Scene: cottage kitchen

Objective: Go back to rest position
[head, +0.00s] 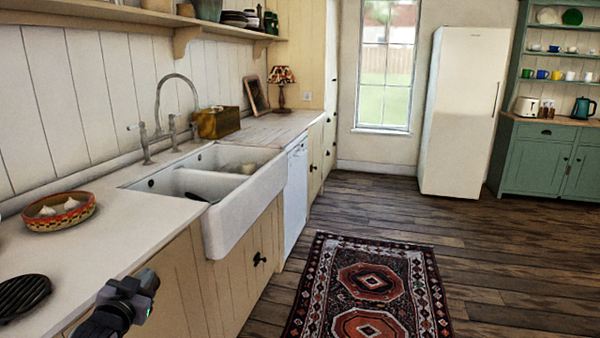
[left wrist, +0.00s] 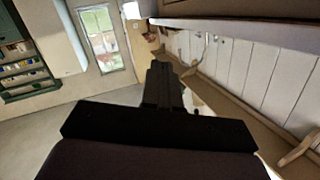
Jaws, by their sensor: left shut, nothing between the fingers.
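My left gripper (head: 132,293) shows at the bottom left of the head view, in front of the counter's front edge. It is shut and empty. In the left wrist view the dark gripper (left wrist: 163,85) points away from the camera, with its fingers together and nothing between them. My right gripper is in neither view.
The white counter (head: 105,235) holds a patterned basket (head: 58,211) with pale items and a black round trivet (head: 22,295). A white double sink (head: 240,205) projects past the cabinets. A patterned rug (head: 370,290) lies on open wooden floor. A white fridge (head: 462,115) stands at the back.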

